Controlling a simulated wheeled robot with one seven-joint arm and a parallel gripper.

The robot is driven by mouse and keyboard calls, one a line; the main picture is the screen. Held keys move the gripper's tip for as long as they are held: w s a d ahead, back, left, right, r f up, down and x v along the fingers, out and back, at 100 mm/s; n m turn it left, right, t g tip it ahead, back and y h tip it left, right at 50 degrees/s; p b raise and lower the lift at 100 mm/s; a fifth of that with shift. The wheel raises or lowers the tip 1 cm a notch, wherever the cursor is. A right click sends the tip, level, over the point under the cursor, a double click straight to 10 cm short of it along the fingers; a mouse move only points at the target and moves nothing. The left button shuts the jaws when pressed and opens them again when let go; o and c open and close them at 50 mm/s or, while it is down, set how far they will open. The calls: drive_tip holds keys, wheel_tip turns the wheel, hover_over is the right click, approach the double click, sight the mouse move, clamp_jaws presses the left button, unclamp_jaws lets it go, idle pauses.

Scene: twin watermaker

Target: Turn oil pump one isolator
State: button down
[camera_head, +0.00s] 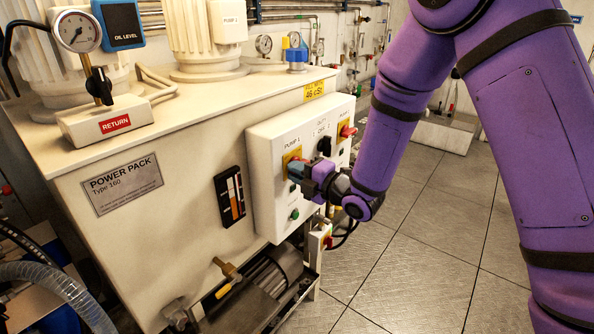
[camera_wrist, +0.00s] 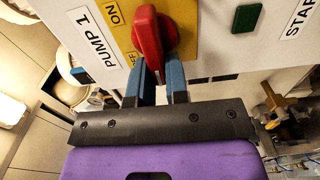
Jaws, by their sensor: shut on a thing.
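The pump 1 isolator is a red rotary knob (camera_wrist: 150,38) on a yellow plate (camera_wrist: 188,25), beside a "PUMP 1" label (camera_wrist: 93,38). In the wrist view, an "ON" label (camera_wrist: 115,16) lies beside the knob, and another label next to it is partly hidden. My gripper (camera_wrist: 160,72) is shut on the lower part of the knob, one blue finger on each side. In the head view, my gripper (camera_head: 292,171) is at the left side of the white control box (camera_head: 268,190) and hides the knob. The yellow plate's edge (camera_head: 288,158) shows there.
A second red knob (camera_head: 347,131) on yellow and a black selector (camera_head: 324,145) sit to the right on the box. A green button (camera_wrist: 245,18) is near the knob. The power pack tank (camera_head: 130,235) stands at left. Tiled floor (camera_head: 420,270) is open at right.

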drive_tip(key=shift+f, duration=0.1)
idle(0.4)
drive_tip(key=c, duration=1.1)
unclamp_jaws()
drive_tip(key=shift+s+d, duration=0.1)
drive_tip(key=v, duration=1)
drive_tip(key=shift+s+d, duration=0.2)
drive_tip(key=shift+s, duration=0.05)
